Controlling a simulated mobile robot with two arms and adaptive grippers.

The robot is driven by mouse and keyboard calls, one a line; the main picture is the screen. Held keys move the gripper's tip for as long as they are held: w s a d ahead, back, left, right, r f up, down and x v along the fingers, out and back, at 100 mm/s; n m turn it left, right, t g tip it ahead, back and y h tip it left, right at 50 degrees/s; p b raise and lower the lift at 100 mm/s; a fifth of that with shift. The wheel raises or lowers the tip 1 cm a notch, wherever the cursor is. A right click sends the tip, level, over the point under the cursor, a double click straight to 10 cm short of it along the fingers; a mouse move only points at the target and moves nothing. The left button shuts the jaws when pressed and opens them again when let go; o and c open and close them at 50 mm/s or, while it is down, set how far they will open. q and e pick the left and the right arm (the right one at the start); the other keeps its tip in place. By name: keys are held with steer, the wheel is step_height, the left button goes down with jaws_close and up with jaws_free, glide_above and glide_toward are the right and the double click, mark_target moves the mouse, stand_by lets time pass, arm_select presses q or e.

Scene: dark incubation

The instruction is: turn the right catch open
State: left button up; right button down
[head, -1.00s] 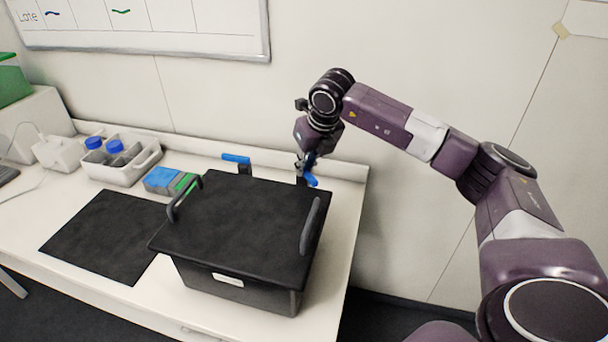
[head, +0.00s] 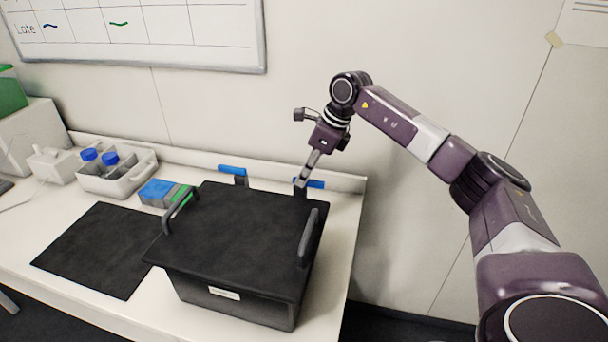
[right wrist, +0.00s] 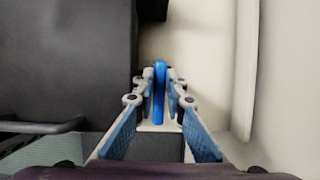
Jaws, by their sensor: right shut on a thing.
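The right catch (head: 316,184) is a blue lever on a dark post at the back right corner of the black box (head: 245,302). In the head view its lever lies level, roughly along the wall, much like the left catch (head: 232,170). My right gripper (head: 301,182) comes down on it from above. In the right wrist view the blue lever (right wrist: 159,82) stands between the two fingertips (right wrist: 160,88), and the gripper is shut on it. The fingers hide part of the lever in the head view. My left gripper is not in view.
The black lid (head: 240,230) has two upright handles, the right one (head: 308,238) near my gripper. A black mat (head: 98,248), a blue and green block set and a white caddy (head: 120,180) with blue-capped bottles stand left. The wall is close behind.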

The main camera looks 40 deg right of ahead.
steer(key=shift+d+r, duration=0.1)
stand_by(0.3)
steer(key=c, duration=2)
jaws_free()
steer(key=shift+o, duration=0.2)
steer(key=v, duration=1.2)
